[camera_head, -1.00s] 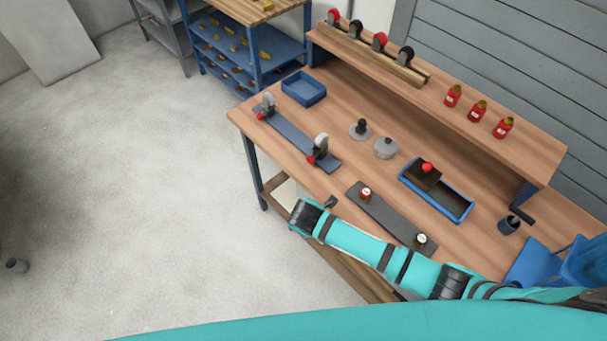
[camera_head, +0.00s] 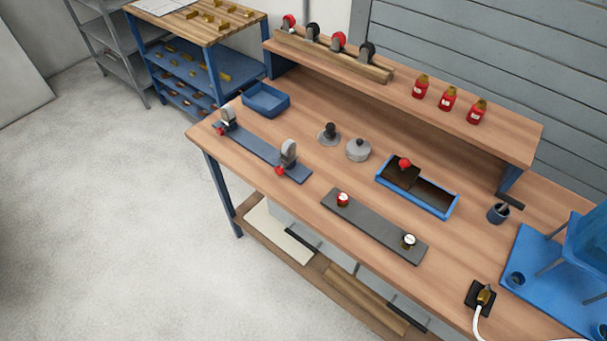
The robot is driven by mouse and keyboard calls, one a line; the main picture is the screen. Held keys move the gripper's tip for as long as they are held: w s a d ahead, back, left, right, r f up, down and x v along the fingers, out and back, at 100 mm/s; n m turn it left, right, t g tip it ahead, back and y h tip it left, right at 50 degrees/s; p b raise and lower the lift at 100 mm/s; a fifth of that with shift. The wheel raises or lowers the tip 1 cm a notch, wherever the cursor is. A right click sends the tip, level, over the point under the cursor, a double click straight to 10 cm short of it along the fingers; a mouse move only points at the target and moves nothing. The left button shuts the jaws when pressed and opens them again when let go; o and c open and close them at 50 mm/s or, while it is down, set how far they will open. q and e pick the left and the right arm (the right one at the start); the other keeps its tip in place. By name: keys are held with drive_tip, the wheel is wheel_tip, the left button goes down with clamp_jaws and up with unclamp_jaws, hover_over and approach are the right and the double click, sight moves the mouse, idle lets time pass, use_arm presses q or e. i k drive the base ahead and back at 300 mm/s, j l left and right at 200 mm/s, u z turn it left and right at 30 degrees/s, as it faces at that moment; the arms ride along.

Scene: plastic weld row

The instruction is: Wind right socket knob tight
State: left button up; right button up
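A blue-grey strip (camera_head: 255,150) lies along the left part of the workbench and carries two upright grey round pieces. The right one (camera_head: 289,153) has a red knob (camera_head: 280,171) low at its side. The left one (camera_head: 228,117) has a red knob (camera_head: 220,131) too. A dark grey plate (camera_head: 375,226) in front carries a red-sided knob or dial (camera_head: 343,199) at its left and a dark one with a pale top (camera_head: 408,241) at its right. I cannot tell how tight any knob is. Neither of my grippers is in view.
A blue tray (camera_head: 265,99), a grey lidded pot (camera_head: 358,150) and a blue-rimmed box (camera_head: 446,208) stand on the bench (camera_head: 320,175). Several red bottles stand on the raised shelf (camera_head: 500,135). A corded tool (camera_head: 483,295) and blue mat (camera_head: 530,300) are at right.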

sight(279, 169)
drive_tip(key=i+j+z, duration=0.1)
drive_tip(key=z, duration=0.35)
drive_tip(key=j+z, duration=0.25)
drive_tip(key=z, duration=0.2)
drive_tip(key=i+j+z, duration=0.1)
drive_tip(key=z, duration=0.3)
drive_tip(key=j+z, duration=0.3)
drive_tip(key=z, duration=0.15)
drive_tip(key=j+z, duration=0.2)
drive_tip(key=z, duration=0.25)
drive_tip(key=k, duration=0.05)
